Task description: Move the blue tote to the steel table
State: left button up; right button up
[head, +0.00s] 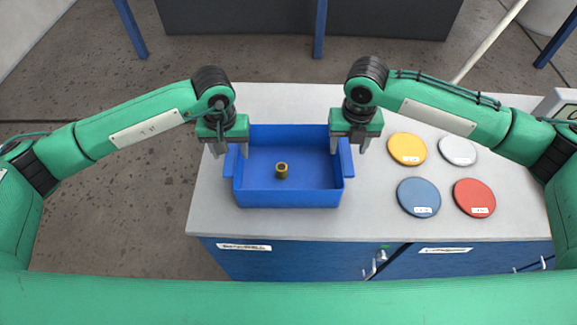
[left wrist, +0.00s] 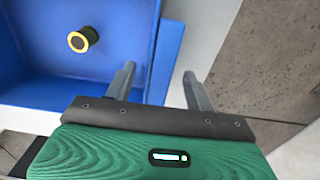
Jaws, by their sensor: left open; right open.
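The blue tote (head: 290,198) stands upright on a grey-topped counter, with a small brass ring-shaped part (head: 282,170) inside. My left gripper (head: 231,154) is open at the tote's left side, one finger on the inner side of the wall and one outside. In the left wrist view the tote's wall (left wrist: 166,60) lies between the two spread fingers, and the brass part (left wrist: 83,39) shows a yellow rim. My right gripper (head: 348,150) is open at the right side, its fingers about the right wall. Contact cannot be told. Which surface is the steel table is not clear.
Yellow (head: 407,148), white (head: 457,151), blue (head: 419,197) and red (head: 474,197) discs lie right of the tote on the grey counter (head: 320,224). A dark bench with blue legs (head: 320,28) stands behind, across open floor. Blue cabinet doors are below the counter.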

pick_arm(q)
jog(key=shift+f, duration=1.25)
pick_arm(e)
jog(key=shift+f, duration=1.25)
pick_arm(q)
jog(key=shift+c, duration=0.2)
pick_arm(e)
jog(key=shift+c, duration=0.2)
pick_arm(q)
grip_shut()
pick_arm(e)
grip_shut()
